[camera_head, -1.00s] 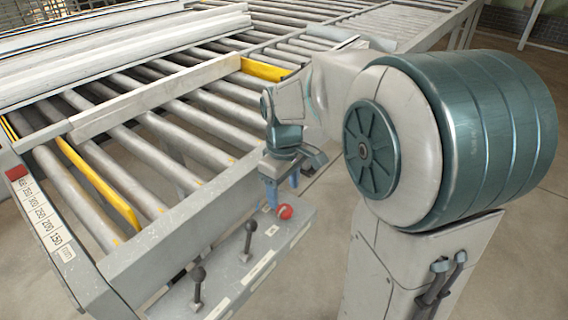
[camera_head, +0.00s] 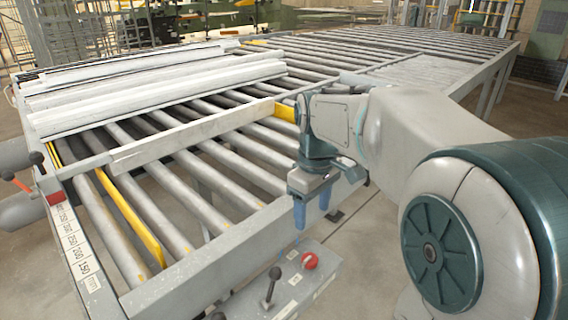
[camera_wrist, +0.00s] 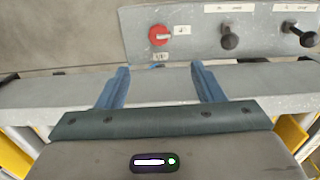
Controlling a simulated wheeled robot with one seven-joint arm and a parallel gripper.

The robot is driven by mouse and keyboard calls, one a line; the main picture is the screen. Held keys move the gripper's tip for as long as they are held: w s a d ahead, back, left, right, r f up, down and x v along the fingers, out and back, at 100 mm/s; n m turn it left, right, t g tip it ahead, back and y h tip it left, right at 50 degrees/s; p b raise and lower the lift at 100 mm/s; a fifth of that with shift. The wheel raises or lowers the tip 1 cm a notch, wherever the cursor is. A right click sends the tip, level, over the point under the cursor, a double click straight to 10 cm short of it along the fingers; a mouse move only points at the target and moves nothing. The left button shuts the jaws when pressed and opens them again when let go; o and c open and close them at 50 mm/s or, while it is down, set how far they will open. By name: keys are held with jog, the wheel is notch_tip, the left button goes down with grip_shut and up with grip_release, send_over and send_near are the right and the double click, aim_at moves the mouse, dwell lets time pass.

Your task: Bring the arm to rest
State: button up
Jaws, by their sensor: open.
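My gripper (camera_head: 312,210) hangs fingers down at the near side of the roller bench, above the control panel, in the head view. In the wrist view my gripper (camera_wrist: 160,82) shows two blue fingers spread apart with nothing between them. The gripper is open and empty. The arm reaches in from the right, with its elbow bent.
The control panel (camera_head: 262,312) carries a red knob (camera_head: 309,260) and black levers (camera_head: 273,285). The roller bench (camera_head: 200,290) holds a grey bar (camera_head: 190,137) and pale profiles (camera_head: 150,90). Yellow strips (camera_head: 130,215) stand between rollers. Open floor lies right of the bench.

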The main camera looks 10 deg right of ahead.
jog(key=s+f+m+t, duration=0.1)
jog(key=s+f+m, duration=0.2)
jog(key=s, duration=0.3)
jog(key=s+f+m+t, duration=0.1)
jog(key=s+f+m, duration=0.2)
jog(key=s, duration=0.4)
jog(key=shift+s+f+m+t, duration=0.3)
jog(key=shift+m+t, duration=0.1)
jog(key=shift+m, duration=0.4)
jog(key=shift+d, duration=0.15)
